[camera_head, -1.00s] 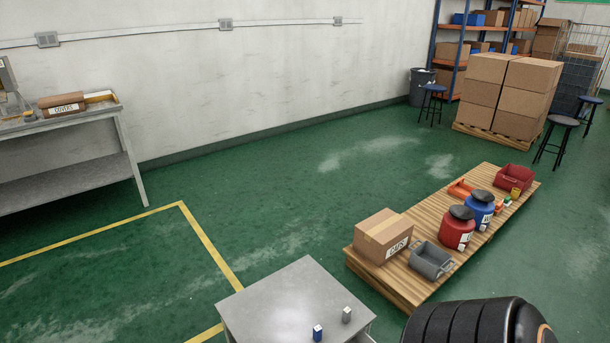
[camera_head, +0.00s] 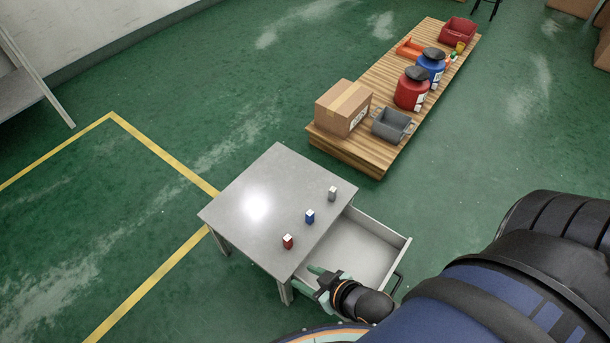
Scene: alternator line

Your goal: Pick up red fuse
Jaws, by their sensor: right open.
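The red fuse (camera_head: 288,241) is a small red block with a pale top. It stands upright on the grey metal table (camera_head: 235,200), near its front edge. A blue fuse (camera_head: 310,216) and a grey fuse (camera_head: 332,193) stand in a row with it toward the right. My right gripper (camera_head: 318,281) is open and looks empty. It is at the front of the table, below the red fuse in the picture and apart from it, over the near side of the open drawer (camera_head: 355,250). My left gripper is not in view.
The drawer is pulled out from the table and looks empty. A wooden pallet (camera_head: 345,158) behind it holds a cardboard box (camera_head: 343,107), a grey bin (camera_head: 391,125), red and blue containers and other bins.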

